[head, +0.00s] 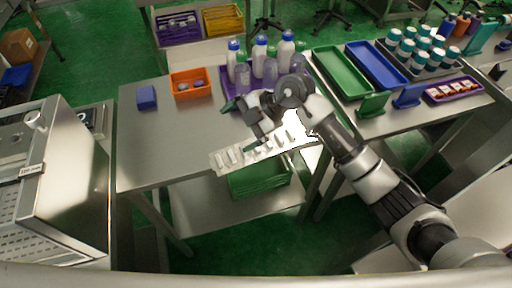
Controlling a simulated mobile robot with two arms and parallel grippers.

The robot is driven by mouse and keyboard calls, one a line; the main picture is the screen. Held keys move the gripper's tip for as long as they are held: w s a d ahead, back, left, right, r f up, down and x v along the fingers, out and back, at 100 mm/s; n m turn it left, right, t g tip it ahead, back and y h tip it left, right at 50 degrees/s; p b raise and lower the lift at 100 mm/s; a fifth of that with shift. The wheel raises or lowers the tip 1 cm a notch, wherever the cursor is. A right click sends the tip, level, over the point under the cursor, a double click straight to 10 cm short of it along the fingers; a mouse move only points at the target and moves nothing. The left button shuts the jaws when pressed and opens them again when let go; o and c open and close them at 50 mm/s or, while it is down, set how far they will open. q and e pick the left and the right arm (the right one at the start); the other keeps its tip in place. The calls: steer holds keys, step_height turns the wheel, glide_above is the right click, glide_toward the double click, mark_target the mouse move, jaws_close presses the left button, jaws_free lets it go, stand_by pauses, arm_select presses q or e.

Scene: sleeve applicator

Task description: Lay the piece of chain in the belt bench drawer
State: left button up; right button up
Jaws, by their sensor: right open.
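My right gripper (258,138) is open, with its dark fingers over the front edge of the steel bench (150,165). Just below it is a pale strip (222,170) with several short upright pegs, sticking out at the bench's front edge. I cannot tell whether this strip is the drawer. I cannot make out the piece of chain; it may be hidden behind my right gripper and arm. My left gripper is not in view.
A purple tray (229,103) with bottles stands behind my right gripper. An orange bin (190,84) and a blue block (147,97) are to its left. A green crate (262,183) sits below the bench. The bench's left part is clear.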

steer(key=w+d+f+m+h, duration=0.2)
steer(key=w+d+h, duration=0.1)
steer(key=d+h, duration=0.35)
glide_above(259, 148)
steer(key=f, duration=0.2)
steer(key=d+f, duration=0.1)
steer(key=f, duration=0.1)
steer(key=shift+s+f+p, duration=0.15)
steer(key=shift+f+p, duration=0.2)
steer(key=shift+p, duration=0.05)
steer(key=shift+a+f+p, duration=0.1)
steer(key=shift+f+p, duration=0.2)
steer(key=shift+f, duration=0.3)
steer(key=x, duration=0.3)
steer(key=shift+f+p, duration=0.35)
steer(key=shift+f, duration=0.35)
steer(key=shift+c, duration=0.5)
